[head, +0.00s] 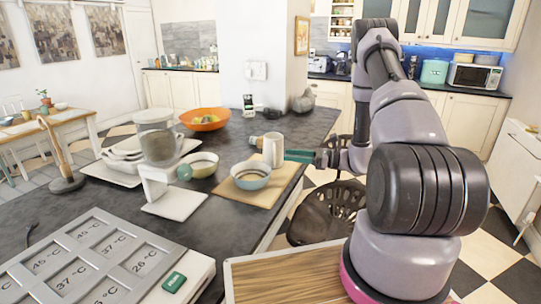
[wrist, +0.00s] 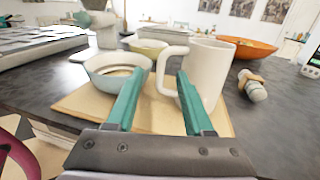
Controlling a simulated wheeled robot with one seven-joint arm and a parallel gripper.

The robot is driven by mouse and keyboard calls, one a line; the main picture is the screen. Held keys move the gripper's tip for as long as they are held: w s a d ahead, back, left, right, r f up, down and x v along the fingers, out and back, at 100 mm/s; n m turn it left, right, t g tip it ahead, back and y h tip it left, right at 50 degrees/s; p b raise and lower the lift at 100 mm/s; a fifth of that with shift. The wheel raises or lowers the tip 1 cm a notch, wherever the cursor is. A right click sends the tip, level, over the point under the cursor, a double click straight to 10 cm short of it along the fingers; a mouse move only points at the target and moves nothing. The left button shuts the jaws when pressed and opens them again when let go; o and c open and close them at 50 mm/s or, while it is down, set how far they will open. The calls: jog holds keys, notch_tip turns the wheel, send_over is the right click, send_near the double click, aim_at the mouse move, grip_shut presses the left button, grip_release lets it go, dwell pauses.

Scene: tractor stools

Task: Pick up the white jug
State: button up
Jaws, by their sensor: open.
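The white jug (head: 273,149) stands upright on a light wooden board (head: 262,194) near the right edge of the dark counter. It also shows in the wrist view (wrist: 212,72), with its handle (wrist: 161,70) on the left side toward me. My gripper (wrist: 159,78) is open, with its teal fingers pointing at the jug. In the wrist view the handle appears between the fingertips, and the right finger overlaps the jug's body. I cannot tell whether they touch.
A blue-grey bowl (head: 251,176) shares the board, left of the jug. A small wooden-ended item (wrist: 253,84) lies right of the jug. A dark stool (head: 327,211) stands beside the counter.

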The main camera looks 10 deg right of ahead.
aim_at(265, 154)
jog(key=x, duration=0.4)
jog(key=shift+w+a, duration=0.1)
jog(key=shift+a, duration=0.25)
jog(key=shift+f+x, duration=0.15)
jog(key=shift+x, duration=1.2)
jog(key=shift+f+x, duration=0.1)
jog(key=shift+x, duration=1.25)
jog(key=shift+w+d, duration=0.1)
jog(key=shift+w, duration=0.05)
grip_shut()
